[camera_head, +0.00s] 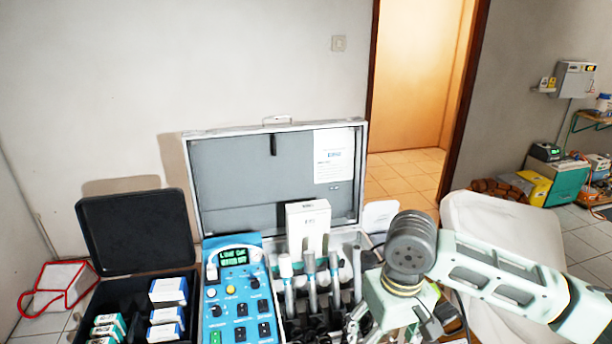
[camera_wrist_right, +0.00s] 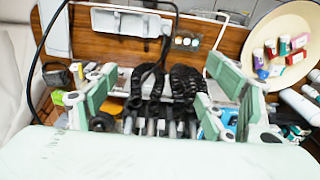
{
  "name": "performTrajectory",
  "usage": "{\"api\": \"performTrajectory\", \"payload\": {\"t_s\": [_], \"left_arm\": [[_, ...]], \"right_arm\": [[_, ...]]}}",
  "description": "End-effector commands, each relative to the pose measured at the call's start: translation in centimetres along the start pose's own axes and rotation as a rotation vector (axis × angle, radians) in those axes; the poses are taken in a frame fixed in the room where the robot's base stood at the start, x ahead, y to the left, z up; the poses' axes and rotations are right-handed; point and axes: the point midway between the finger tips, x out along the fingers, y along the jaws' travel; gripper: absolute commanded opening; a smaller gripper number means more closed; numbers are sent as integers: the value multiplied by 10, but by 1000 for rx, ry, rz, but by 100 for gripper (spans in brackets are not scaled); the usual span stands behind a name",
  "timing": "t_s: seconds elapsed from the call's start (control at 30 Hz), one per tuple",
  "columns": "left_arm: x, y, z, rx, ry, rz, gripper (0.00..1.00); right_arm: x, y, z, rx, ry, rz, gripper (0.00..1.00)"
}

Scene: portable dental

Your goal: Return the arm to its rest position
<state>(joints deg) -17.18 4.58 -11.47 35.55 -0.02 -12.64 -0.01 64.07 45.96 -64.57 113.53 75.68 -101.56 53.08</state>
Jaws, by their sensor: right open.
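My right arm (camera_head: 500,278) comes in from the right in the head view. It reaches over the right part of an open silver case (camera_head: 190,190). My right gripper is low in that view, partly cut off by the bottom edge. In the right wrist view, the fingers of my right gripper (camera_wrist_right: 160,100) are spread apart with nothing held between them. Beyond and between them are black coiled hoses (camera_wrist_right: 187,85) and a row of handpieces. I cannot tell whether the fingers touch anything. My left gripper is not in view.
A blue control unit (camera_head: 237,290), handpieces (camera_head: 310,275) and a white box (camera_head: 308,226) crowd the case. A black case (camera_head: 135,232) with small boxes stands left. A round dish (camera_wrist_right: 262,35) holds small coloured containers.

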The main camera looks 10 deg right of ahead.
Motion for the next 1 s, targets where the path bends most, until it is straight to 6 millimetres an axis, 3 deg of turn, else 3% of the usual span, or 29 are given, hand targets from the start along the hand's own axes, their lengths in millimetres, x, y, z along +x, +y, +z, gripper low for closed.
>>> {"api": "performTrajectory", "payload": {"t_s": [0.3, 0.5, 0.67, 1.0], "left_arm": [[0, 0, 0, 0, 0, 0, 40], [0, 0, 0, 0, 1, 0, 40], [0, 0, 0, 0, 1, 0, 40], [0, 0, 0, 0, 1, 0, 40]], "right_arm": [[63, -94, 23, -269, 145, -176, 76], [86, -130, 42, -307, 281, -273, 76], [103, -127, 61, -249, 365, -280, 76], [140, -62, 122, -88, 375, -116, 76]]}}
